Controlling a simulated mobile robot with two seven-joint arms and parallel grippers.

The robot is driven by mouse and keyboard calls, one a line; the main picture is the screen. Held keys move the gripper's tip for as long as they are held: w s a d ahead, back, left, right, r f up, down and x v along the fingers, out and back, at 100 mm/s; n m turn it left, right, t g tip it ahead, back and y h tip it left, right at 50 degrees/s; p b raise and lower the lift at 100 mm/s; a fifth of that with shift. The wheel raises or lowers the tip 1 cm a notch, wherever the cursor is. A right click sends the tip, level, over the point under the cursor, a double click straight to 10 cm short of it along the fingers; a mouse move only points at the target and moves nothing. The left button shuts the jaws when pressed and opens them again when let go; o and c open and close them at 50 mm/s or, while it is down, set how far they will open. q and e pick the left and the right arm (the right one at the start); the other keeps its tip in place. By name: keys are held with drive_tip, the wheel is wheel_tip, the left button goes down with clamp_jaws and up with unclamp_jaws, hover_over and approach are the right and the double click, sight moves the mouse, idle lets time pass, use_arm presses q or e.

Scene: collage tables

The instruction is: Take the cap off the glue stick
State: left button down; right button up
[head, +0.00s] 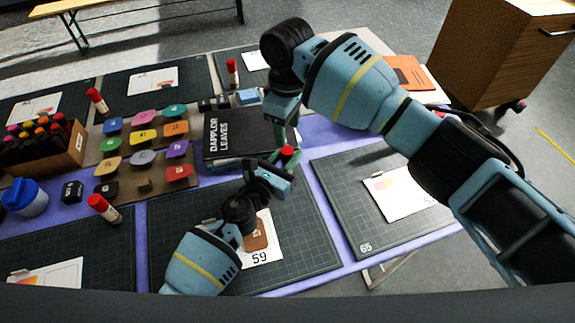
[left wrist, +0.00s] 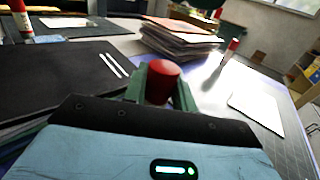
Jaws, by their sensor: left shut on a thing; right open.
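My left gripper (head: 282,165) is shut on a glue stick, whose red cap (head: 288,152) sticks up from between the fingers. The cap also shows in the left wrist view (left wrist: 162,82), between the green fingers. The stick's body is hidden by the gripper, so I cannot see the joint between cap and body. My right gripper (head: 287,136) is open and reaches down from above, just behind the cap in the head view. I cannot tell whether its fingers touch the cap. The right gripper is not clear in the left wrist view.
Below my left arm lies a dark cutting mat (head: 315,245) with card 59 (head: 264,247). A black book (head: 225,148) lies behind the grippers. Other glue sticks (head: 103,209) stand around the tables. Coloured pieces, a marker box (head: 75,150) and a blue-lidded cup (head: 22,195) are at left.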

sight(288, 151)
wheel_tip(288, 151, up, 4)
drive_tip(key=s+d+m+t+y, duration=0.1)
drive_tip(key=d+y, duration=0.1)
drive_tip(key=f, duration=0.4)
drive_tip(key=a+f, duration=0.1)
drive_tip(key=f, duration=0.6)
drive_tip(key=shift+w+a+f, duration=0.35)
drive_tip(key=shift+w, duration=0.05)
clamp_jaws()
idle(0.4)
drive_tip(key=shift+r, duration=0.15)
